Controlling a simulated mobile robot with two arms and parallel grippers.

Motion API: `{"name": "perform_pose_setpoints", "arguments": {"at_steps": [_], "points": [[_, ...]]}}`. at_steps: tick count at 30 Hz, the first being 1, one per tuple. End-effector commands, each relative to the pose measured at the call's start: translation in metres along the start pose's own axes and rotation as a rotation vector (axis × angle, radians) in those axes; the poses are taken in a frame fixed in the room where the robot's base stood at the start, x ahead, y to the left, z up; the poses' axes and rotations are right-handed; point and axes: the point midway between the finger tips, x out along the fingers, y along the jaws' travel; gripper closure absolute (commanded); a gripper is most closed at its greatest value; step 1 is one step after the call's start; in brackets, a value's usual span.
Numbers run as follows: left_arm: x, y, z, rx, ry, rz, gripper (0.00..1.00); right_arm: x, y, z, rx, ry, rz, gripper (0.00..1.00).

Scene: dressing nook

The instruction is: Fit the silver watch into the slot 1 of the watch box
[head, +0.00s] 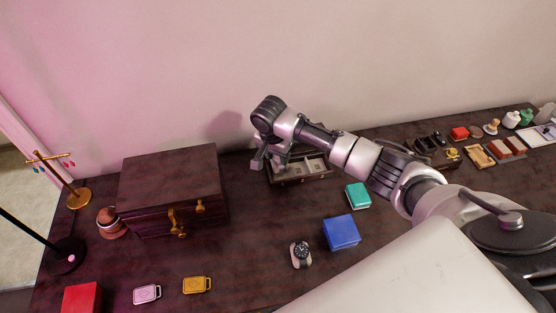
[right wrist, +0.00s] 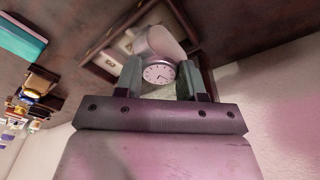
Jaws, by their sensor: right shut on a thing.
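The silver watch (right wrist: 159,73) has a pale round dial and shows between the fingers of my right gripper (right wrist: 158,80) in the right wrist view. The right gripper is shut on it. In the head view my right gripper (head: 267,161) is over the left end of the watch box (head: 302,182), a dark open box with pale compartments. The box (right wrist: 101,42) also shows behind the watch in the right wrist view. The gripper and arm hide part of the box, including its left compartments. I cannot tell whether the watch touches a slot. My left gripper is not in view.
A large dark wooden chest (head: 170,180) stands to the left. A teal box (head: 358,196), a blue box (head: 341,232) and a black-dial watch (head: 301,254) lie in front of the watch box. Luggage tags (head: 197,285) lie near the front. The wall (head: 200,60) is close behind.

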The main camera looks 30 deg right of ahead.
Motion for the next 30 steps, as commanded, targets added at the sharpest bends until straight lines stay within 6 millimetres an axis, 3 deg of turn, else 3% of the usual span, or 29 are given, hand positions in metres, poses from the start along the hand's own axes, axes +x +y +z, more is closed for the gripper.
{"name": "perform_pose_setpoints", "arguments": {"at_steps": [6,19,20,21,24,30], "points": [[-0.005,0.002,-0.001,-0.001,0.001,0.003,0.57,0.029,0.000,0.006,-0.002,-0.001,0.003,0.94],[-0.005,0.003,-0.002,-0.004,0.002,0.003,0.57,0.037,0.000,0.007,-0.002,-0.001,0.003,0.94],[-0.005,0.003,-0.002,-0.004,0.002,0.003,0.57,0.037,0.000,0.007,-0.002,0.000,0.002,0.58],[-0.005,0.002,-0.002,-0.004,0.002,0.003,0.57,0.036,0.000,0.006,-0.002,0.000,0.002,0.52],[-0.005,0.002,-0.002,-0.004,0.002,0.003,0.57,0.036,0.000,0.006,-0.002,0.000,0.002,0.36],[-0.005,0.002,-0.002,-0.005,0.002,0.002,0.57,0.036,0.000,0.006,-0.002,0.000,0.002,0.35]]}}
